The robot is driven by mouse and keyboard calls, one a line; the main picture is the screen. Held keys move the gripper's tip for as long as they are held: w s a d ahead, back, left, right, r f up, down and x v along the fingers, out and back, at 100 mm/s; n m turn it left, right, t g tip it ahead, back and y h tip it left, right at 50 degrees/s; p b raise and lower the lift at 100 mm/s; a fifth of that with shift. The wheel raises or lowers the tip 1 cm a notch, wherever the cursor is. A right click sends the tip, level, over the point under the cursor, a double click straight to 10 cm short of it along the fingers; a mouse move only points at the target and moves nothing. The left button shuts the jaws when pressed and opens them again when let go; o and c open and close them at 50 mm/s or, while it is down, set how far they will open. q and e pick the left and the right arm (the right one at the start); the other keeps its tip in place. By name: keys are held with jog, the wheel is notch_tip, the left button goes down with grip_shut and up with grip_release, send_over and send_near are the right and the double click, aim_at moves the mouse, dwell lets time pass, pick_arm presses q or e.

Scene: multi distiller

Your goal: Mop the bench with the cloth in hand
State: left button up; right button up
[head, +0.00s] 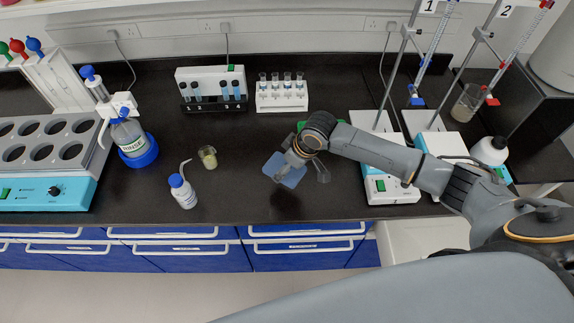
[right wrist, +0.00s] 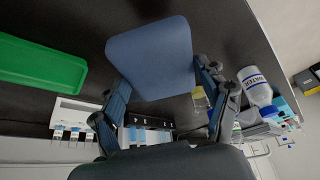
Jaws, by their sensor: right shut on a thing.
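The blue cloth (head: 285,170) is a small flat square over the middle of the black bench (head: 240,200). My right gripper (head: 290,160) comes in from the right and is shut on the cloth. In the right wrist view the cloth (right wrist: 150,58) spans between the two fingers of the gripper (right wrist: 162,80). I cannot tell whether the cloth touches the bench top. No spill shows clearly on the bench. My left gripper is not in view.
A wash bottle (head: 183,191) and a small beaker (head: 208,157) stand left of the cloth. Tube racks (head: 282,95) stand behind it. A green tray (right wrist: 35,62) is partly hidden by my arm in the head view. Stirrer units (head: 390,187) stand right. The front middle is clear.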

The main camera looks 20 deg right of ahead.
notch_tip(320, 180, up, 2)
jog(key=shift+r+p, duration=0.2)
jog(key=shift+p, duration=0.25)
jog(key=shift+r, duration=2.5)
jog(key=shift+d+f, duration=0.1)
jog(key=shift+d, duration=0.05)
